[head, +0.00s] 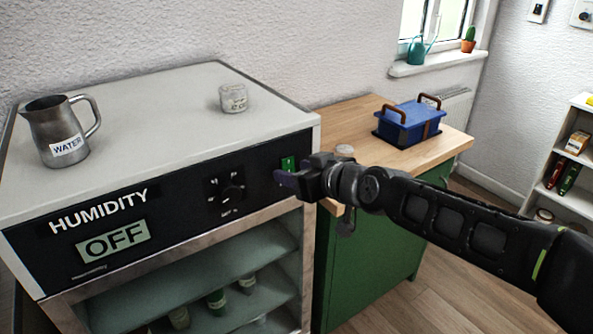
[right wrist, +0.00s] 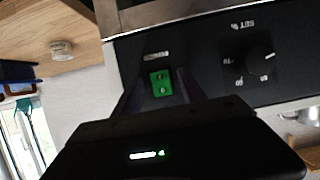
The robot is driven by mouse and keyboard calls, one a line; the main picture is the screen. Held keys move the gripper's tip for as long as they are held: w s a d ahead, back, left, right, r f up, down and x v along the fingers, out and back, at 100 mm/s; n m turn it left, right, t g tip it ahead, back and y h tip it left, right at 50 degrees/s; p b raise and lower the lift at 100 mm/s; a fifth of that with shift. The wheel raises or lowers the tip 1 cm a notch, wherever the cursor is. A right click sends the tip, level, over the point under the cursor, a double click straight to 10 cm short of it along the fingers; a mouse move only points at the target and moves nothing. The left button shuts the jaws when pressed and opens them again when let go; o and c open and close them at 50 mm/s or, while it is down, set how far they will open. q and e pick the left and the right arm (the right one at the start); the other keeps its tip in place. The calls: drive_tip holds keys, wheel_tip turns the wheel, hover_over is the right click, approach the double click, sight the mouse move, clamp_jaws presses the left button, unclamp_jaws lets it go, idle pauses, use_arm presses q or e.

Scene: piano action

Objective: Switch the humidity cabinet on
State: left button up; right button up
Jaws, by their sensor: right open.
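The humidity cabinet (head: 180,215) stands at the left in the head view, with a black front panel. Its display (head: 113,241) reads OFF. A round dial (head: 232,194) sits on the panel, and it also shows in the right wrist view (right wrist: 261,65). A green rocker switch (head: 288,163) is near the panel's right end; in the right wrist view the switch (right wrist: 161,83) lies between the fingers. My right gripper (head: 283,178) is open in front of the switch; contact cannot be told. My left gripper is not in view.
A wooden counter (head: 360,142) to the right bears a blue box (head: 408,122). A shelf (head: 560,165) stands at the far right.

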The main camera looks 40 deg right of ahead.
drive_tip(key=shift+c, duration=0.4)
clamp_jaws()
